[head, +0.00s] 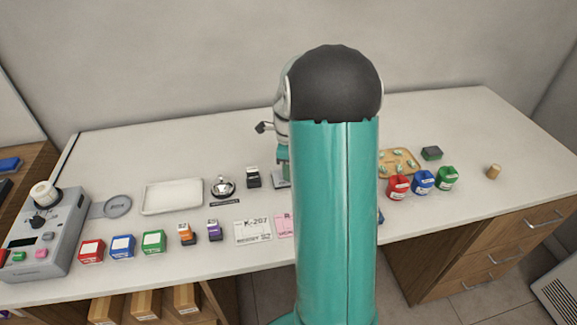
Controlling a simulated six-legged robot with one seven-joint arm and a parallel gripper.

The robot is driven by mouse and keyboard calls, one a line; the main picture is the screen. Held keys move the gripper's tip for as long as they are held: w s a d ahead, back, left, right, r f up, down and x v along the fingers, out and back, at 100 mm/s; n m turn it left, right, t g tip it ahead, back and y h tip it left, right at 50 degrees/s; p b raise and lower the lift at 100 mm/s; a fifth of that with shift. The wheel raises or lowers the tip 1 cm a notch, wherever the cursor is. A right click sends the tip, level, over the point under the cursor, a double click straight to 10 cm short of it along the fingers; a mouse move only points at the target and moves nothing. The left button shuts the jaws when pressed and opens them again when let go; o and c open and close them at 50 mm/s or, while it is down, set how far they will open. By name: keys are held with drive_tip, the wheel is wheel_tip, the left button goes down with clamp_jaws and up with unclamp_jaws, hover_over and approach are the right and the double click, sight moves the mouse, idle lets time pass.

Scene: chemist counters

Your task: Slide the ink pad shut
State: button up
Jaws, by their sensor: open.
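My own teal arm with its black rounded joint fills the middle of the head view and hides much of the counter behind it. Only a sliver of my gripper (283,157) shows at the arm's left edge; its fingertips are mostly hidden. A small flat grey item (279,178), possibly the ink pad, lies just below that sliver, with its right part covered by my arm. I cannot tell how far its lid is open or whether my gripper touches it. A small black stamp-like item (253,177) stands to its left.
A bell (223,187), white tray (172,196) and grey machine (47,232) stand left. Small coloured boxes (122,246) and a K-207 card (253,232) line the front. Right are a wooden tray (413,159), coloured containers (423,183) and a cork-like piece (493,172). The far right is clear.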

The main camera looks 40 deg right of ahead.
wheel_tip(320, 180, up, 14)
idle(0.4)
drive_tip(key=shift+f, duration=0.1)
idle(0.3)
drive_tip(key=s+a+r+n+t, duration=0.1)
drive_tip(key=s+a+r+n, duration=0.2)
drive_tip(key=a+n, duration=0.5)
drive_tip(key=s+a+r+n+t, duration=0.2)
drive_tip(key=s+a+r+n, duration=0.15)
drive_tip(key=a+n, duration=0.45)
drive_tip(key=s+a+f+n+t, duration=0.1)
drive_tip(key=s+a+n+t, duration=0.1)
drive_tip(key=s+a+n, duration=0.8)
drive_tip(key=shift+s+a+f+n+t, duration=0.25)
drive_tip(key=shift+a+n, duration=0.75)
drive_tip(key=shift+a, duration=0.5)
